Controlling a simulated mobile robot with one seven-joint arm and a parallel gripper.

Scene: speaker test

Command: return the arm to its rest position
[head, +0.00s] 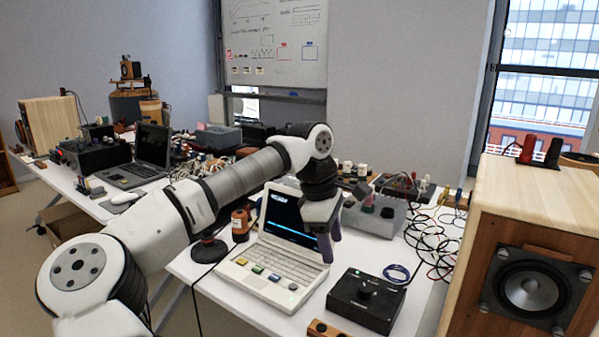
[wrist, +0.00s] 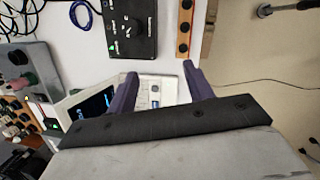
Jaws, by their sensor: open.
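My arm reaches from the lower left of the head view over the white table. My gripper (head: 328,240) hangs pointing down at the right side of the white laptop's screen. In the wrist view my gripper (wrist: 160,78) shows two purple fingers spread apart with nothing held between them. The white laptop (head: 262,288) stands open on the table, with small coloured items on its front part. Part of the laptop (wrist: 158,90) shows between and behind the fingers in the wrist view.
A black box with a knob (head: 367,300) sits right of the laptop. A large wooden speaker (head: 525,225) stands at the right. Tangled cables (head: 432,235) and a grey box (head: 375,215) lie behind. A brown bottle (head: 240,225) stands near my arm. A dark laptop (head: 150,150) is at the left.

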